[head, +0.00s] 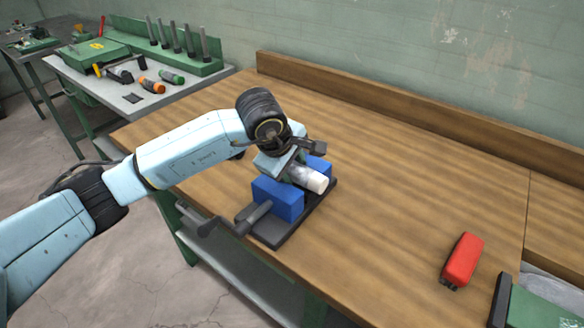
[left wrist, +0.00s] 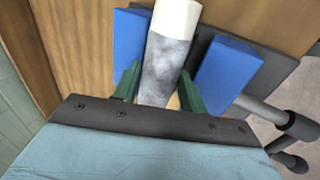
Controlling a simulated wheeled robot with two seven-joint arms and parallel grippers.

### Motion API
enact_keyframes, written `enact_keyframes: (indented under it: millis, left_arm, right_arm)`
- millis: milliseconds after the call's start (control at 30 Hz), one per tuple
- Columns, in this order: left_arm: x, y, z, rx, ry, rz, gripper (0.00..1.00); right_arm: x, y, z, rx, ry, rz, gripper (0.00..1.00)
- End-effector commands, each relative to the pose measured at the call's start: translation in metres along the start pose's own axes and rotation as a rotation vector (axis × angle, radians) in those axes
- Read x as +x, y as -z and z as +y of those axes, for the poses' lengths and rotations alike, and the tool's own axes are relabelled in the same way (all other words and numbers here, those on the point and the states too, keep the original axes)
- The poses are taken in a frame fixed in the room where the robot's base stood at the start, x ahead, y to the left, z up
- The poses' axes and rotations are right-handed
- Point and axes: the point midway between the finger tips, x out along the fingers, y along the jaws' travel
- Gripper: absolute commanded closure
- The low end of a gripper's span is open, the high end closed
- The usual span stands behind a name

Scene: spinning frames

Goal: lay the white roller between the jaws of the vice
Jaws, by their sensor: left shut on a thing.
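The white roller (head: 314,181) has a plain white end and a grey mottled middle. The vice has two blue jaws, the near one (head: 278,199) and the far one (head: 319,165), on a dark base (head: 290,232). My left gripper (head: 294,172) is over the vice, shut on the roller. In the left wrist view, its green fingers (left wrist: 157,88) flank the mottled part of the roller (left wrist: 168,62), with a blue jaw outside each finger. The roller runs along the gap between the jaws; whether it rests on the base is hidden. My right gripper is out of view.
The vice stands near the front edge of the wooden bench (head: 400,220), its handle (head: 198,218) sticking out past that edge. A red object (head: 462,260) lies at the right. A side table (head: 110,90) holds tools.

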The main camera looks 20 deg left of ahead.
Motion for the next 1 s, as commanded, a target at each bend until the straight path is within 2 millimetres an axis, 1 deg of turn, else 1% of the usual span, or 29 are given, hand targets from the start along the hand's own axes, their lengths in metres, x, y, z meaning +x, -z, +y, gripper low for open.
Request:
enact_keyframes:
  millis: [33, 333, 367, 500, 533, 1000]
  left_arm:
    - [0.0052, -0.0006, -0.0053, 0.0, 0.013, 0.0, 0.84]
    - [0.0078, -0.0012, -0.0086, 0.0, 0.023, -0.001, 0.84]
    - [0.0079, -0.0012, -0.0087, 0.0, 0.023, -0.001, 0.54]
    - [0.0082, -0.001, -0.0092, 0.0, 0.026, -0.001, 0.36]
    - [0.0082, -0.0009, -0.0093, -0.001, 0.026, -0.001, 0.32]
    - [0.0072, -0.0002, -0.0101, -0.002, 0.032, 0.0, 0.32]
  right_arm:
    - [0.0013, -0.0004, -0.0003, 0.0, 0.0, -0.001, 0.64]
    - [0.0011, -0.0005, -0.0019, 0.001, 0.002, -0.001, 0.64]
    - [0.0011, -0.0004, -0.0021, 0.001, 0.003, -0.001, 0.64]
    - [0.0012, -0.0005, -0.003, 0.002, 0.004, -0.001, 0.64]
    - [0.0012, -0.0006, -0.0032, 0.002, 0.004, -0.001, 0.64]
    - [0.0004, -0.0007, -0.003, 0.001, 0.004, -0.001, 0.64]
